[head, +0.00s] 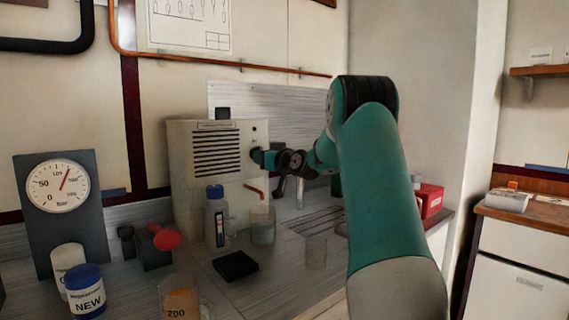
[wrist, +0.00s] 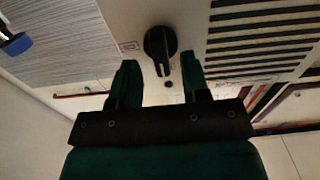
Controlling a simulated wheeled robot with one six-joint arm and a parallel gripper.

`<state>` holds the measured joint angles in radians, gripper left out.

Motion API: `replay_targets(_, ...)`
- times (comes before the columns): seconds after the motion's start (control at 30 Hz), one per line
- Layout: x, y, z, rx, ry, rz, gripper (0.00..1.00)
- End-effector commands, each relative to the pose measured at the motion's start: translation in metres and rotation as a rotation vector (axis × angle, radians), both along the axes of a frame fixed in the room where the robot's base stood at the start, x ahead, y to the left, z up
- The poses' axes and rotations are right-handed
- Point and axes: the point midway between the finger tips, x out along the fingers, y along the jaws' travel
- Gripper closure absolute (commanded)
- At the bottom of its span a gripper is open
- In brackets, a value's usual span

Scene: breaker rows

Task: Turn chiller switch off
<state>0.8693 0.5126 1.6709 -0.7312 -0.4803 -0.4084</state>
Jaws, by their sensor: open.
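The chiller (head: 205,165) is a pale box with dark vent slots, standing on the counter against the back wall in the head view. In the wrist view, its switch is a black rotary knob (wrist: 160,44) on the pale panel, beside the slots. The knob's pointer end is toward my gripper. My gripper (wrist: 157,68) is open and empty, with one green finger on each side of the knob's lower end; I cannot tell whether they touch it. In the head view my gripper (head: 257,158) is at the chiller's right side, and the knob is hidden there.
A blue-capped bottle (head: 216,215) and a beaker (head: 262,225) stand in front of the chiller. A pressure gauge (head: 63,200), a red knob (head: 166,239) and a jar marked NEW (head: 86,294) are to the left. A red box (head: 429,200) is behind my arm.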

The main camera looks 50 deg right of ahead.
Motion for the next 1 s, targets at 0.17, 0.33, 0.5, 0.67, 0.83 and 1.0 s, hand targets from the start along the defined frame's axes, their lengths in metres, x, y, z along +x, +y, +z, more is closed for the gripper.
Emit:
replay_targets(0.17, -0.043, 0.009, -0.003, 0.000, -0.001, -0.006, 0.57)
replay_targets(0.33, -0.086, 0.019, -0.003, 0.000, 0.000, -0.007, 0.57)
replay_targets(0.5, -0.122, 0.028, -0.002, -0.001, 0.000, -0.006, 0.57)
replay_targets(0.67, -0.143, 0.033, -0.002, -0.001, 0.001, -0.004, 0.57)
replay_targets(0.83, -0.151, 0.036, -0.001, -0.001, 0.000, -0.002, 0.57)
replay_targets(1.0, -0.152, 0.036, 0.000, -0.001, 0.001, -0.001, 0.57)
